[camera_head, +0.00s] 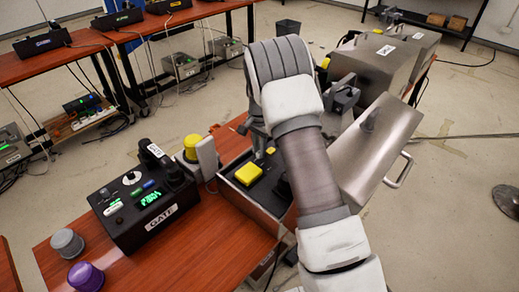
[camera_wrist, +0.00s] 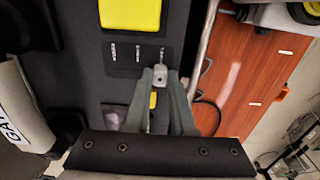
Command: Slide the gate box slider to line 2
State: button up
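The open metal gate box (camera_head: 270,213) stands on the wooden table, with a yellow square (camera_head: 248,174) on its dark panel. In the wrist view the yellow square (camera_wrist: 130,12) lies above a row of three short pale marks (camera_wrist: 137,53). A small silver knob (camera_wrist: 160,76), apparently the slider's, is below the rightmost mark. My gripper (camera_wrist: 160,82) has its two grey fingers closed in on either side of this knob, with little or no gap. A small yellow piece (camera_wrist: 153,99) shows between the fingers. In the head view my arm hides the fingertips and knob.
The box's metal lid (camera_head: 378,150) stands open at the right. Grey (camera_head: 67,242) and purple (camera_head: 86,277) knobs sit at the table's front left. More metal boxes (camera_head: 375,62) stand behind.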

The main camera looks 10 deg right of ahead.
grip_shut()
dwell(1.0)
